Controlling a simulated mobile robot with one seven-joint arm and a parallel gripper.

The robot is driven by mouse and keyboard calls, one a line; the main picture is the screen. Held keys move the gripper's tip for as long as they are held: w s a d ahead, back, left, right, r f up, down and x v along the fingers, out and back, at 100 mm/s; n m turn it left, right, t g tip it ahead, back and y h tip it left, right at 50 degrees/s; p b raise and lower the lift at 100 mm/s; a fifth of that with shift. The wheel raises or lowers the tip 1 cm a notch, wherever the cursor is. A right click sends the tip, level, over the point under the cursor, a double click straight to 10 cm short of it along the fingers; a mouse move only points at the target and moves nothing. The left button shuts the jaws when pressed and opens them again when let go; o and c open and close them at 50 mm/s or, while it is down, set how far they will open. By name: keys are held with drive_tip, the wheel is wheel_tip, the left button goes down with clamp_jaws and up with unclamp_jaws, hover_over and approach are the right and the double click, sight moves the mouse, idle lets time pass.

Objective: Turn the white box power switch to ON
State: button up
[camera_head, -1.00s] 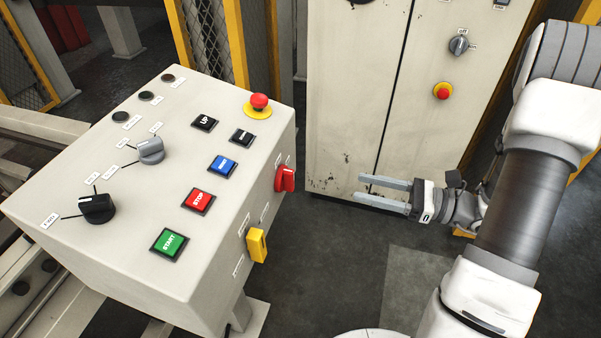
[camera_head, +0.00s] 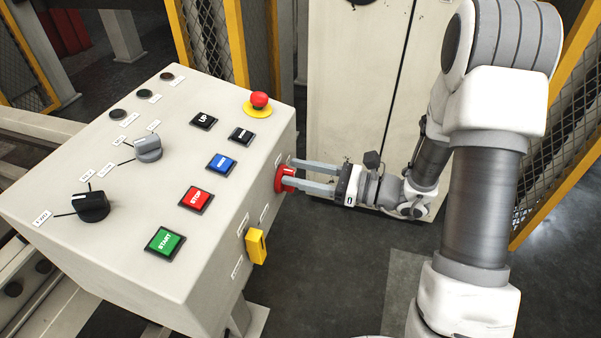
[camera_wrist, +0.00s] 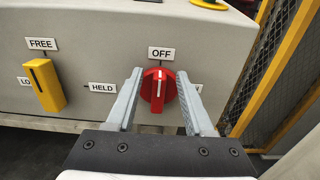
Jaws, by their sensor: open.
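The white control box (camera_head: 150,200) stands at the left in the head view. Its red rotary power switch (camera_wrist: 158,88) is on the right side face, under the OFF label (camera_wrist: 161,54), with its white mark pointing up toward that label. A second label right of the switch is mostly hidden by a finger. My gripper (camera_wrist: 158,92) is open, with one finger on each side of the red knob and a small gap showing beside it. In the head view my gripper (camera_head: 297,175) reaches the switch (camera_head: 283,180) from the right; contact cannot be told.
A yellow lever (camera_wrist: 45,85) sits left of the switch, near labels FREE and HELD. A red emergency button (camera_head: 259,101) and several push buttons are on the box top. A tall white cabinet (camera_head: 350,80) stands behind. Floor to the right is clear.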

clamp_jaws()
drive_tip(key=shift+r+m+p, duration=0.1)
drive_tip(key=shift+m+p, duration=0.2)
drive_tip(key=shift+p, duration=0.2)
drive_tip(key=m+p, duration=0.1)
drive_tip(key=p, duration=0.1)
drive_tip(key=m+p, duration=0.1)
drive_tip(key=shift+w+d+r+m+p, duration=0.15)
drive_tip(key=shift+w+m+p, duration=0.15)
drive_tip(key=shift+w+p, duration=0.1)
drive_tip(key=m+p, duration=0.1)
drive_tip(key=p, duration=0.1)
drive_tip(key=m+p, duration=0.2)
drive_tip(key=w+m+p, duration=0.1)
drive_tip(key=m, duration=0.1)
drive_tip(key=shift+d+f+p, duration=0.25)
drive_tip(key=shift+f+p, duration=0.15)
drive_tip(key=shift+w+d+f+m+p, duration=0.15)
drive_tip(key=shift+f+m+p, duration=0.3)
drive_tip(key=shift+m+p, duration=0.85)
drive_tip(key=shift+w+a+f+m+p, duration=0.1)
drive_tip(key=shift+f+m+p, duration=0.4)
drive_tip(key=shift+m, duration=1.45)
drive_tip(key=shift+w+d+f+m+p, duration=0.15)
drive_tip(key=shift+f+m+p, duration=0.2)
drive_tip(key=shift+m+p, duration=0.95)
drive_tip(key=shift+a+m+b, duration=0.1)
drive_tip(key=shift+m+b, duration=0.25)
drive_tip(key=shift+m, duration=0.1)
